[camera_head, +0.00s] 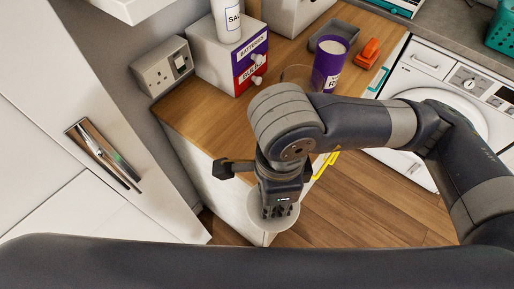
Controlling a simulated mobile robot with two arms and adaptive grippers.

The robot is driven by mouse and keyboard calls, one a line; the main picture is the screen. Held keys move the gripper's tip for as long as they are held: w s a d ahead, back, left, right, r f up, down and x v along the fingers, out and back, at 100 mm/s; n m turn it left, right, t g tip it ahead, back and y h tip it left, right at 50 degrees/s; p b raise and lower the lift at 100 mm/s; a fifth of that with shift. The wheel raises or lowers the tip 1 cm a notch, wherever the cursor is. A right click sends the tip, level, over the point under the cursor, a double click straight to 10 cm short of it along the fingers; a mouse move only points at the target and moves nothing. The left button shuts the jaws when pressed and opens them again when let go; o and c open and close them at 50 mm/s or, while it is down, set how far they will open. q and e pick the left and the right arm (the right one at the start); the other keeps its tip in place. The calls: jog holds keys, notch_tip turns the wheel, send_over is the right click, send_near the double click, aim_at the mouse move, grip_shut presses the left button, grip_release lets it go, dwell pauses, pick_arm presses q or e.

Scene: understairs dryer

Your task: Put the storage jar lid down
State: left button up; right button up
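My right gripper (280,208) hangs from the dark arm that comes in from the right, over the front of the wooden counter. A pale round disc (265,222), which looks like the lid, shows right at its end. The gripper covers much of the disc, and its fingertips are hidden, so I cannot tell whether they hold it. A purple storage jar (328,68) with a pale top stands upright on the counter, behind the arm. A dark arm of mine crosses the bottom of the picture. My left gripper is not in view.
The wooden counter (189,108) has bare room at its left front. A box with labelled drawers (222,57) carries a white salt container (227,20). A clear round rim (296,74), a grey tray (341,30) and an orange object (368,54) are near the jar. A washing machine (412,78) stands right.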

jog(key=w+p, duration=0.1)
jog(key=w, duration=0.3)
jog(key=w+a+p, duration=0.1)
jog(key=w, duration=0.4)
jog(key=w+a+f+p, duration=0.1)
jog(key=w+p, duration=0.1)
jog(key=w, duration=0.3)
jog(key=shift+w+a+f, duration=0.1)
jog(key=shift+w+a, duration=0.05)
jog(key=shift+w+f, duration=0.15)
jog(key=shift+f, duration=0.05)
notch_tip(320, 180, down, 3)
jog(key=shift+r+p, duration=0.1)
jog(key=shift+p, duration=0.75)
jog(key=shift+f, duration=0.25)
jog(key=shift+f+b, duration=0.2)
jog(key=shift+b, duration=0.15)
jog(key=o, duration=1)
jog(key=shift+r, duration=0.1)
jog(key=shift+o, duration=0.2)
